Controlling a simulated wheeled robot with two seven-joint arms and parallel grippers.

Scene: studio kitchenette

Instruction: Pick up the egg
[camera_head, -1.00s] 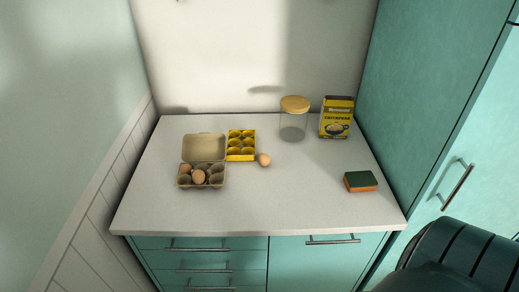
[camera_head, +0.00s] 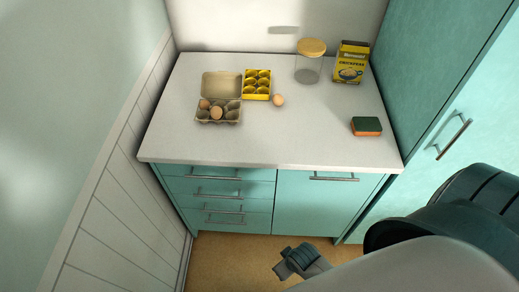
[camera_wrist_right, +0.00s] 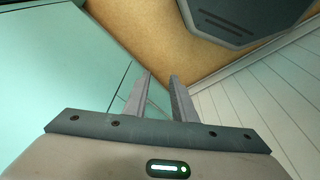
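A single brown egg (camera_head: 278,100) lies loose on the white countertop (camera_head: 300,135), just right of a yellow egg holder (camera_head: 257,84). Two more brown eggs, one at the front (camera_head: 216,112) and one behind it to the left (camera_head: 205,104), sit in an open grey-brown carton (camera_head: 222,82). My right gripper shows in the right wrist view (camera_wrist_right: 161,76). Its two fingers are apart with nothing between them. It is below counter level, in front of the cabinets, well away from the eggs. My left gripper is not in view.
A glass jar with a wooden lid (camera_head: 309,65) and a yellow chickpeas box (camera_head: 351,63) stand at the back right. A green and orange sponge (camera_head: 366,126) lies at the right. The counter's front middle is clear. A tall teal cabinet (camera_head: 440,80) bounds the right side.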

